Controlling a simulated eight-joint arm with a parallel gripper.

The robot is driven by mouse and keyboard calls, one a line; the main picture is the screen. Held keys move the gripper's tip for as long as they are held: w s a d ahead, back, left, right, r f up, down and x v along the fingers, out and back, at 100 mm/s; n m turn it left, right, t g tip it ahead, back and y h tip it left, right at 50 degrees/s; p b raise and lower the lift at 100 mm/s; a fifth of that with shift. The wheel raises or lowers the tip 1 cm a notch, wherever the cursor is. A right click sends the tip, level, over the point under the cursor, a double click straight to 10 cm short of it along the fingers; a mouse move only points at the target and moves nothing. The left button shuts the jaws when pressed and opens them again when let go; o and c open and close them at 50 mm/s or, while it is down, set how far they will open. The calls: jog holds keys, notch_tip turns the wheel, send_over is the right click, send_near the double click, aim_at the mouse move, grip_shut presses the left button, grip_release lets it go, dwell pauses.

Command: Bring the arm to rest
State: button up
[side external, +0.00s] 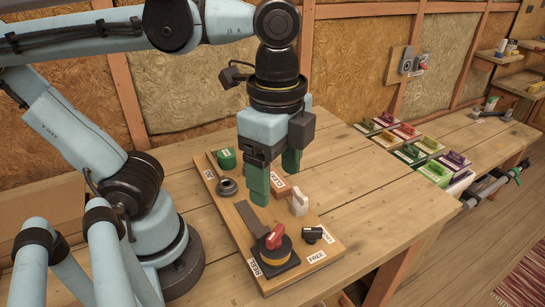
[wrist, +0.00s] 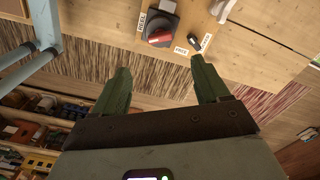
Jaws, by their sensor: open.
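My gripper (side external: 274,182) has green fingers and hangs above the middle of a wooden control board in the side view. In the wrist view my gripper (wrist: 160,85) shows its two fingers spread apart with nothing between them. The control board (side external: 239,237) lies on the workbench (side external: 347,184). It carries a red rotary switch (side external: 275,240) on a dark base, a small black knob (side external: 312,235), a white switch (side external: 298,202), a green button (side external: 226,158) and a dark round fitting (side external: 227,187). Part of the board behind the fingers is hidden.
Several coloured blocks with handles (side external: 409,147) stand in rows at the bench's right. A wall panel (side external: 400,63) carries a round dial and a red switch. The bench between the board and blocks is clear. A striped rug (side external: 522,280) lies on the floor.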

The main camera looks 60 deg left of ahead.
jog(key=w+a+f+n+t, duration=0.2)
jog(key=w+a+n, duration=0.1)
jog(key=n, duration=0.1)
jog(key=w+a+f+n+t, duration=0.2)
jog(key=w+a+n, duration=0.1)
jog(key=n, duration=0.1)
jog(key=w+a+f+n+t, duration=0.2)
jog(key=w+a+n+t, duration=0.1)
jog(key=w+a+n, duration=0.1)
jog(key=shift+f, duration=0.35)
dwell(0.6)
